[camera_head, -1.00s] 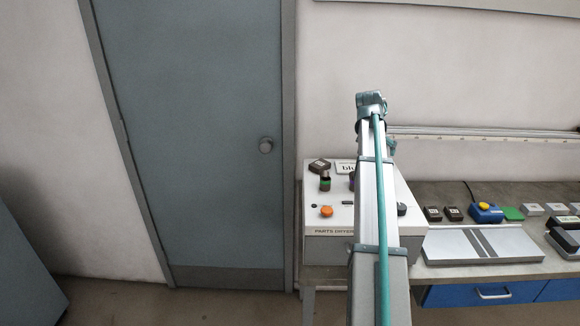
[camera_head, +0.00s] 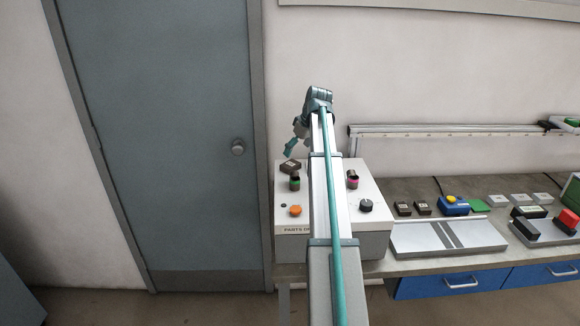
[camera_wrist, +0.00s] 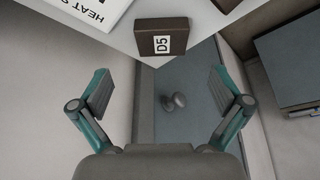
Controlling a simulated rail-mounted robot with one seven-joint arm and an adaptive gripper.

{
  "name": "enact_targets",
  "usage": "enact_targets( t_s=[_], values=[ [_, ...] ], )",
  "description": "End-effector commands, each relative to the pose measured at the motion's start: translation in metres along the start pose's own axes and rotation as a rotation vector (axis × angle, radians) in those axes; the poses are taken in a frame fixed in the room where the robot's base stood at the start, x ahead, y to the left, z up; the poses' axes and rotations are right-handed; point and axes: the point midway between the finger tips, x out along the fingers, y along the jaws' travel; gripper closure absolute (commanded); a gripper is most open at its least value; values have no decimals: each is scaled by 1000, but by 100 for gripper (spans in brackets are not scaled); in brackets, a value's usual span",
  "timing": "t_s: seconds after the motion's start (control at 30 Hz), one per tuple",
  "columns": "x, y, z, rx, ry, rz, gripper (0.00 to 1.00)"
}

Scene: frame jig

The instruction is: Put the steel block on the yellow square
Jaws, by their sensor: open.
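My gripper (camera_head: 297,140) hangs at the end of my raised arm, above the back left of the white parts dryer. In the wrist view my gripper (camera_wrist: 162,92) is open, with nothing between its fingers. A dark brown block labelled D5 (camera_wrist: 163,40) lies ahead of the fingers, at the dryer's edge; a dark block also shows on the dryer in the head view (camera_head: 290,167). Several light grey blocks (camera_head: 497,200) lie at the back of the bench; I cannot tell whether one is the steel block. I can make out no yellow square.
The white parts dryer (camera_head: 295,246) carries knobs and small cylinders; my arm hides part of it. On the bench are two dark blocks (camera_head: 412,208), a blue box with a yellow button (camera_head: 453,205), a green square (camera_head: 478,206) and a grey striped plate (camera_head: 410,240). A rail (camera_head: 450,128) runs behind.

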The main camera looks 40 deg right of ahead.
Motion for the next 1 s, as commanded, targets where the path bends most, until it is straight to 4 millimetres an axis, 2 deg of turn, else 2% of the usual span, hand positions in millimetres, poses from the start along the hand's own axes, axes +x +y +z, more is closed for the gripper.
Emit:
enact_targets(
  t_s=[0.1, 0.37, 0.7, 0.93, 0.97, 1.0],
  values=[
    [14, -1, 0, 0, -1, -1, 0],
    [28, -2, 1, 1, -1, 0, 0],
    [67, -3, 2, 2, -1, 0, 0],
    [71, -3, 2, 2, 0, 2, 0],
    [71, -3, 2, 2, 0, 2, 2],
    [71, -3, 2, 2, 0, 2, 8]
  ],
)
